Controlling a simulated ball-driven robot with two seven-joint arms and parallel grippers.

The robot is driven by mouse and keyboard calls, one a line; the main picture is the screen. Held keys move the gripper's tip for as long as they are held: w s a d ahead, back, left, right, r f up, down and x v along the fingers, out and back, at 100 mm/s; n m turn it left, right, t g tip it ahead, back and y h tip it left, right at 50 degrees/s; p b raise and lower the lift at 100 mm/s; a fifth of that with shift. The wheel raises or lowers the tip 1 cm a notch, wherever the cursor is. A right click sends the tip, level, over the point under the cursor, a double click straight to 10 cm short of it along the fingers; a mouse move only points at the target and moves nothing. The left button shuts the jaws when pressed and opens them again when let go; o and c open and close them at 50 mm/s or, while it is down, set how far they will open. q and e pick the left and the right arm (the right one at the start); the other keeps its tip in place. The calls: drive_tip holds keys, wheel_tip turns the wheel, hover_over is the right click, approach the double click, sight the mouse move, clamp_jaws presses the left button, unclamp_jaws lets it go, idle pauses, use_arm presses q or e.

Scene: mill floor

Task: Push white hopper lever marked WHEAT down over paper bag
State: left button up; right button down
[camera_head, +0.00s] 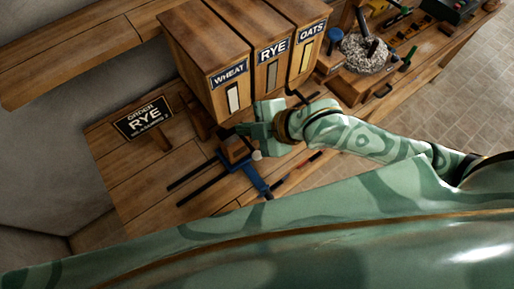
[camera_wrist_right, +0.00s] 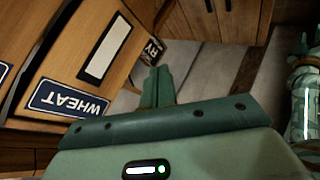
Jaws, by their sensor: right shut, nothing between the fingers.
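The WHEAT hopper (camera_head: 203,62) is the leftmost of three wooden hoppers, with a blue WHEAT label (camera_head: 229,74) and a pale upright strip (camera_head: 233,97) below it. The label (camera_wrist_right: 68,102) also shows upside down in the right wrist view. My right gripper (camera_head: 241,130) is shut and empty, low in front of the hoppers; its fingers (camera_wrist_right: 158,86) are together in the wrist view. A small white knob (camera_head: 257,155) shows just below it; I cannot tell whether it is the lever's end. A brown boxy shape (camera_head: 235,149) sits beside it, perhaps the bag. My left gripper is out of view.
RYE (camera_head: 273,50) and OATS (camera_head: 311,31) labelled hoppers stand to the right. An order sign reading RYE (camera_head: 144,118) stands at left on the bench (camera_head: 130,180). A blue tool (camera_head: 257,180) with dark bars lies in front. Tools and a grey heap (camera_head: 366,53) crowd the right.

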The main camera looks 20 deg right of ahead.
drive_tip(key=d, duration=0.1)
drive_tip(key=d+f+n+g, duration=0.1)
drive_tip(key=d+f+g, duration=0.1)
drive_tip(key=d, duration=0.1)
drive_tip(key=shift+f+n, duration=0.25)
drive_tip(key=shift+n, duration=0.05)
wheel_tip(320, 180, down, 7)
drive_tip(key=b, duration=0.8)
drive_tip(key=shift+f, duration=0.1)
drive_tip(key=shift+f+b, duration=0.6)
drive_tip(key=shift+f, duration=0.2)
drive_tip(key=shift+f, duration=0.15)
idle(1.0)
drive_tip(key=shift+f, duration=0.25)
